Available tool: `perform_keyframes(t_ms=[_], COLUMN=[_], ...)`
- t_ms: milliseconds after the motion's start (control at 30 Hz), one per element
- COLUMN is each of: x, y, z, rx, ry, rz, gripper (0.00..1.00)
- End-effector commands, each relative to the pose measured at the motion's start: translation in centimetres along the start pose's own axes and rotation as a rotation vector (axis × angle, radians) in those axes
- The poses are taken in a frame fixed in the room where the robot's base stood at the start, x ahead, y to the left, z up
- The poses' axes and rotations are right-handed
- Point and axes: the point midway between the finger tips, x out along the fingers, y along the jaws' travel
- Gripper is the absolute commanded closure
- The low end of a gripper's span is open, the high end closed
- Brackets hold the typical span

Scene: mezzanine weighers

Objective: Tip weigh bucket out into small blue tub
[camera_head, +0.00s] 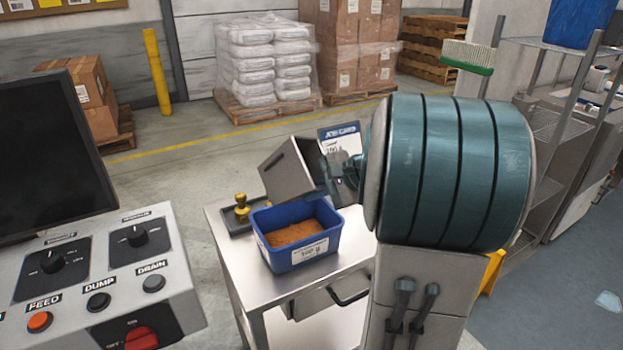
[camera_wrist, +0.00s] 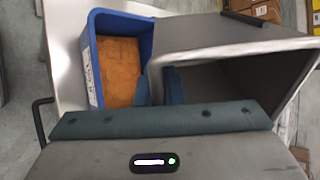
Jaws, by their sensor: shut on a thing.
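The weigh bucket (camera_head: 290,169) is a grey metal box, held tilted above the back of the small blue tub in the head view. In the wrist view the bucket (camera_wrist: 230,42) fills the upper right, and its dark inside looks empty where I can see it. My gripper (camera_head: 332,172) is shut on the bucket; in the wrist view the gripper (camera_wrist: 172,88) meets its near edge. The small blue tub (camera_head: 308,255) stands upright on the metal table with orange-brown material (camera_head: 295,232) in it. It also shows in the wrist view (camera_wrist: 93,75), left of the bucket.
The steel table (camera_head: 240,270) carries a yellow-handled stamp (camera_head: 241,205) on a dark pad and a job card (camera_head: 338,133) behind the tub. A control panel (camera_head: 95,275) stands at the left. Wrapped pallets (camera_head: 265,65) stand at the back.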

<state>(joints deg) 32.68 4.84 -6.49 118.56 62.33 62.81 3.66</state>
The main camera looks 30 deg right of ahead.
Motion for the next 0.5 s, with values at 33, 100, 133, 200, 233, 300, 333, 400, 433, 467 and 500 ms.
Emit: perform_keyframes(t_ms=[33,100,133,200,233,300,333,400,433,467,500], x=[-0.56,-0.70,-0.71,-0.81,-0.87,-1.03,-1.10,-1.18,-1.22,-1.26,-1.32], y=[-0.75,-0.88,-0.89,-0.99,-1.02,-1.13,-1.17,-1.23,-1.27,-1.31,-1.36], z=[0.38,0.42,0.46,0.51,0.52,0.56,0.56,0.60,0.61,0.64,0.65], rx=[-0.004,-0.011,-0.013,-0.016,-0.018,-0.022,-0.025,-0.028,-0.029,-0.030,-0.034], ry=[0.011,0.029,0.035,0.051,0.059,0.076,0.084,0.098,0.106,0.111,0.121], rz=[0.018,0.044,0.057,0.083,0.095,0.120,0.131,0.156,0.167,0.177,0.192], gripper=[1.00,1.00,1.00,1.00,1.00,1.00,1.00,1.00,1.00,1.00,1.00])
